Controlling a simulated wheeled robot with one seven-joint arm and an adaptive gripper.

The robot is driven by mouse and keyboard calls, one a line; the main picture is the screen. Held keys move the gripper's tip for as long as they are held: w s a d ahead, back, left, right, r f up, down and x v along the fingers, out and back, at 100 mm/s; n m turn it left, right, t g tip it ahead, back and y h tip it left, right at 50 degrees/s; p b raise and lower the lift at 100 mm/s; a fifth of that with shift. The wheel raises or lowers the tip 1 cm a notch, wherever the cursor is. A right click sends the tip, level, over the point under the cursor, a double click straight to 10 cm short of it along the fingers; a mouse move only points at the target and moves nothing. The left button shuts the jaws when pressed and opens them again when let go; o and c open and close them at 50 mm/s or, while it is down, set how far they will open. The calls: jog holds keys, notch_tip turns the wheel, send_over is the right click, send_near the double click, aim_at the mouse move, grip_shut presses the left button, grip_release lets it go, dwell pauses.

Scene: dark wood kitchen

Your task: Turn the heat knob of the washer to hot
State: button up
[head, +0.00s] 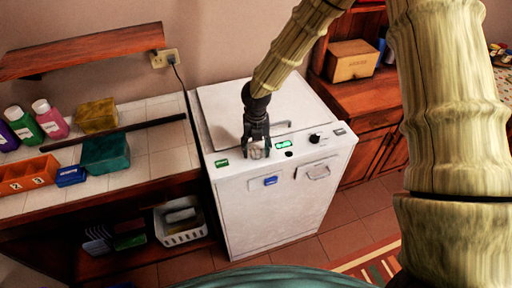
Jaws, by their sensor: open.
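The white washer (265,215) stands in the middle of the head view, with its control panel along the top front edge. A round pale knob (257,153) sits on the panel, partly covered by my gripper. A small dark knob (315,138) is on the right of the panel. Between them is a green lit display (283,144). My gripper (256,152) points down over the panel, with its fingers spread on both sides of the pale knob. I cannot tell whether the fingers touch it. No marking for hot is readable.
A tiled counter (160,140) with bottles (48,119) and boxes is on the left, under a wooden shelf (80,52). A white basket (181,224) is below it. A wooden cabinet (375,110) with a cardboard box (351,61) stands on the right.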

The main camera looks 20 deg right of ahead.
jog(key=shift+f, duration=0.3)
jog(key=c, duration=1)
